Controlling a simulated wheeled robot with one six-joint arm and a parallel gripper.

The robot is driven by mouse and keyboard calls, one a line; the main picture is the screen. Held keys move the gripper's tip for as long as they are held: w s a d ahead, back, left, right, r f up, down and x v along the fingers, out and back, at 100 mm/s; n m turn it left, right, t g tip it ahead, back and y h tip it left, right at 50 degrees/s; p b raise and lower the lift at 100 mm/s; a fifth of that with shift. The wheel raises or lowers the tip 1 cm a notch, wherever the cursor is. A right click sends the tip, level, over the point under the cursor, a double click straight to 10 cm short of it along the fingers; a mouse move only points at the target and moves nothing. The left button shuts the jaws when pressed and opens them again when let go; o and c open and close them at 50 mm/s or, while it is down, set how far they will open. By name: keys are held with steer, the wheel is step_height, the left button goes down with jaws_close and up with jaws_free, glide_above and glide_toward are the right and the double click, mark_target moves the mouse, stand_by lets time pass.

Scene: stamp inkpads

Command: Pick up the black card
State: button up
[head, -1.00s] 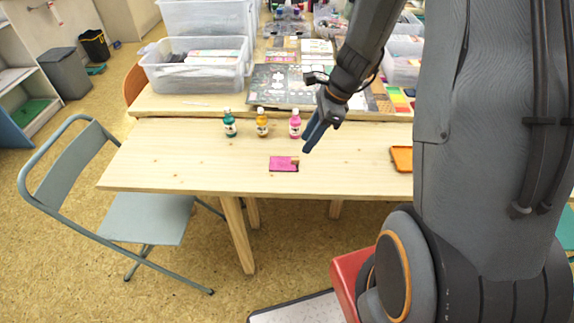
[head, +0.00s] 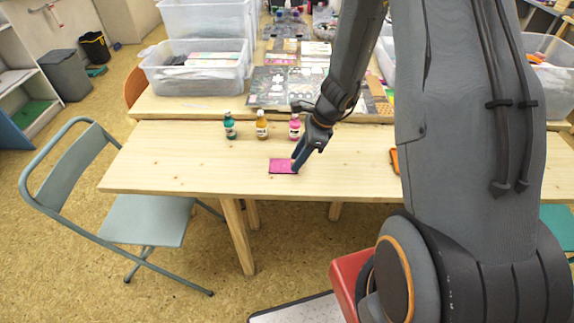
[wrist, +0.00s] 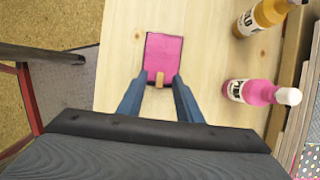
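A flat magenta pad (head: 282,166) with a thin dark edge lies on the wooden table (head: 180,165). It also shows in the wrist view (wrist: 163,52). A small tan wooden piece (wrist: 159,80) is at the pad's near edge in the wrist view. In the head view it is hidden behind my fingers. My gripper (head: 295,168) is low over the pad's right end. In the wrist view my gripper (wrist: 160,77) is open, with one blue finger on each side of the wooden piece and nothing clamped. I see no separate black card.
Teal (head: 230,126), orange (head: 262,125) and pink (head: 295,127) bottles stand behind the pad. The pink bottle is nearest my gripper. An orange tray (head: 394,160) is partly hidden by my arm at right. The table left of the pad is clear.

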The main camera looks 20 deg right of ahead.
jaws_close()
steer(key=shift+r, duration=0.15)
